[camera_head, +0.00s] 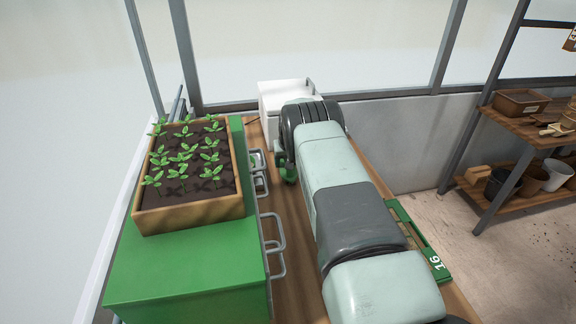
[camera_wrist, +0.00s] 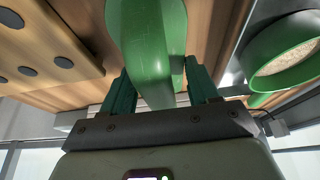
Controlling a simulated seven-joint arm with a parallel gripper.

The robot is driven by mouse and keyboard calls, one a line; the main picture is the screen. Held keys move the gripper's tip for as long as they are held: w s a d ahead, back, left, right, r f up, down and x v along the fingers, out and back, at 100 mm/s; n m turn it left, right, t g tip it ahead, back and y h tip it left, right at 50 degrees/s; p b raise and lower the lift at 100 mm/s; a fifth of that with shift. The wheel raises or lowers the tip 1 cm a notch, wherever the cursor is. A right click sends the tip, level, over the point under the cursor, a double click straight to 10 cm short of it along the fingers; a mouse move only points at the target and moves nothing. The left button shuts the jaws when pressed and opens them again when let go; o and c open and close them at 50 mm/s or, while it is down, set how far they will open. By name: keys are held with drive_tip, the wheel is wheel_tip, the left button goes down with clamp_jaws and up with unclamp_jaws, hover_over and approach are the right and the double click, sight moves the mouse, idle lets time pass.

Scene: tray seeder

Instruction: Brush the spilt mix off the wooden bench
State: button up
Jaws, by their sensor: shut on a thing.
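My gripper (camera_wrist: 160,85) is shut on a smooth green thing (camera_wrist: 150,40), which looks like a handle; whether a brush is at its end I cannot tell. In the head view my arm covers much of the wooden bench (camera_head: 292,235), and only a bit of my gripper (camera_head: 287,168) shows at its left side. Bench planks (camera_wrist: 212,30) show behind the held thing in the wrist view. I cannot make out any spilt mix on the visible bench; part of the surface is hidden by my arm.
A green cabinet (camera_head: 180,275) with metal handles (camera_head: 275,245) bears a wooden seedling box (camera_head: 190,218) at left. A white box (camera_head: 280,95) stands at the far end. The wrist view shows a green bowl (camera_wrist: 262,50) and a holed wooden block (camera_wrist: 50,45).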

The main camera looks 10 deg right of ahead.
drive_tip(key=shift+w, duration=0.35)
drive_tip(key=shift+r, duration=4.1)
